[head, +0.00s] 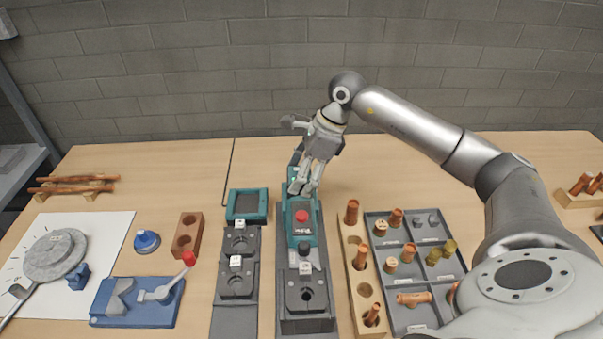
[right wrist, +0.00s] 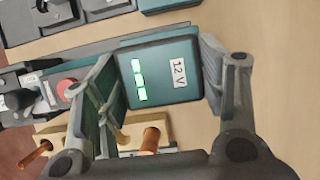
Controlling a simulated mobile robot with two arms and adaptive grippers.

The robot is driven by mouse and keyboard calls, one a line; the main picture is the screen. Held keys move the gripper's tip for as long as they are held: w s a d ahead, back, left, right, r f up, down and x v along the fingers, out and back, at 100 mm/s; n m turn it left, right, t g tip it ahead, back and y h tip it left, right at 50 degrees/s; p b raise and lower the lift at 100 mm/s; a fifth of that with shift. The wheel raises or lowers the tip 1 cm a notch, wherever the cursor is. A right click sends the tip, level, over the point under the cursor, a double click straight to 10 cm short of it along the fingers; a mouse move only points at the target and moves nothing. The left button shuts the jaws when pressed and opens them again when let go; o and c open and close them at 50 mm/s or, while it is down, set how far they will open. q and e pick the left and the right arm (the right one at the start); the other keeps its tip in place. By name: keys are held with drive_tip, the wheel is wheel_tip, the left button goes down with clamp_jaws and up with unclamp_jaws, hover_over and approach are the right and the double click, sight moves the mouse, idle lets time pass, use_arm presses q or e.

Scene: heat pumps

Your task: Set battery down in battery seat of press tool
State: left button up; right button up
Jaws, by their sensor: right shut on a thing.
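The battery (right wrist: 160,70) is a dark teal block with a "12 V" label and several lit green bars, seen in the right wrist view. My right gripper (head: 301,187) is shut on it, with a finger on each side; it also shows in the wrist view (right wrist: 162,72). The press tool (head: 302,237), teal with a red button, lies in a grey stand, its rear end under my gripper in the head view. The battery is at that rear end. The fingers hide the battery seat, and I cannot tell whether the battery touches it. My left gripper is not in view.
A teal-framed device (head: 246,205) and a second grey stand (head: 235,315) lie left of the press tool. A wooden rack (head: 351,245) with copper pipes and a grey sorting tray (head: 399,320) with fittings stand right. Bare table lies behind the tray.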

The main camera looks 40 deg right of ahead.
drive_tip(key=shift+f, duration=0.2)
drive_tip(key=shift+r, duration=0.1)
drive_tip(key=o, duration=1.4)
drive_tip(key=shift+s, duration=0.1)
drive_tip(key=v, duration=1.2)
drive_tip(key=shift+s, duration=0.1)
